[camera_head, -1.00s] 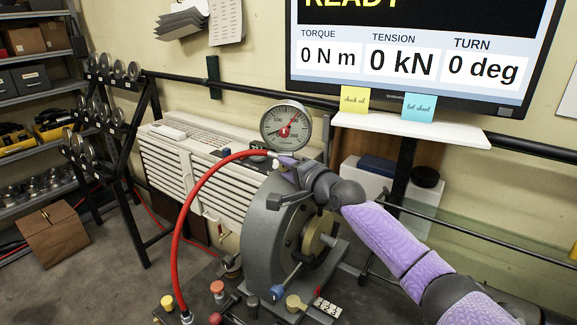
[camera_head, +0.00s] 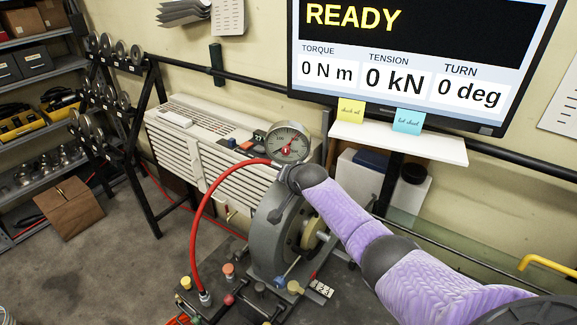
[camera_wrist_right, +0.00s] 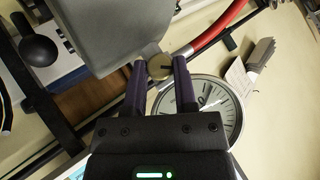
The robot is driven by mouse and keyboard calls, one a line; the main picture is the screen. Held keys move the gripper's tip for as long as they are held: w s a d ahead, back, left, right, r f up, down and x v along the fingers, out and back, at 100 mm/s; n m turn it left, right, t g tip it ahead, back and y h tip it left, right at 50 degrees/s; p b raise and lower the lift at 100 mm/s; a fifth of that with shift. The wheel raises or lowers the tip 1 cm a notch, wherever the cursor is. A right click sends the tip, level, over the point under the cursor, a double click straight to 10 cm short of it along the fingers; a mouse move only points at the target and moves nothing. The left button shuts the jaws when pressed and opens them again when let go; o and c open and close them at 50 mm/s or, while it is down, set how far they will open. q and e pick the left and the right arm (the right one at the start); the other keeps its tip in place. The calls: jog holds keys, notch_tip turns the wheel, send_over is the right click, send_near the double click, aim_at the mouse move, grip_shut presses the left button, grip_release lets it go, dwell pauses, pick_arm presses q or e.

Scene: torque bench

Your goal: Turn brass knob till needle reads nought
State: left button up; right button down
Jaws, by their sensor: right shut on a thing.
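The round white dial gauge (camera_head: 289,143) stands on top of the grey machine (camera_head: 270,225) in the head view. Its red needle points to the upper right; the exact reading is too small to tell. In the right wrist view the gauge (camera_wrist_right: 212,106) is partly behind my right finger. The brass knob (camera_wrist_right: 160,67) is between the fingertips of my right gripper (camera_wrist_right: 160,75), which is shut on it. A dark mark shows on the knob's face. In the head view my right gripper (camera_head: 283,174) is just below the gauge and hides the knob. My left gripper is out of view.
A red hose (camera_head: 203,207) arches from the bench up to the gauge. Several coloured knobs, including an orange one (camera_head: 228,270), stand in front of the machine. A screen (camera_head: 400,65) reads READY, 0 N m, 0 kN, 0 deg. A weight rack (camera_head: 120,100) stands left.

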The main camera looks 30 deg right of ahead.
jog(key=shift+w+a+r+n+g+h, duration=0.15)
jog(key=shift+n+g+h, duration=0.25)
jog(key=shift+g, duration=0.2)
jog(key=shift+g+h, duration=0.3)
jog(key=shift+n+g+h, duration=0.4)
jog(key=shift+n+h, duration=0.1)
jog(key=h+b, duration=0.1)
jog(key=n+g+b, duration=0.1)
jog(key=b, duration=0.1)
jog(key=shift+w+a+f+g+h, duration=0.2)
jog(key=shift+f+g+h, duration=0.1)
jog(key=shift+h, duration=0.1)
jog(key=shift+r+n+g+h+b, duration=0.15)
jog(key=shift+n+g+h+b, duration=0.4)
jog(key=shift+b, duration=0.75)
jog(key=c, duration=0.7)
grip_release()
jog(key=shift+r, duration=0.1)
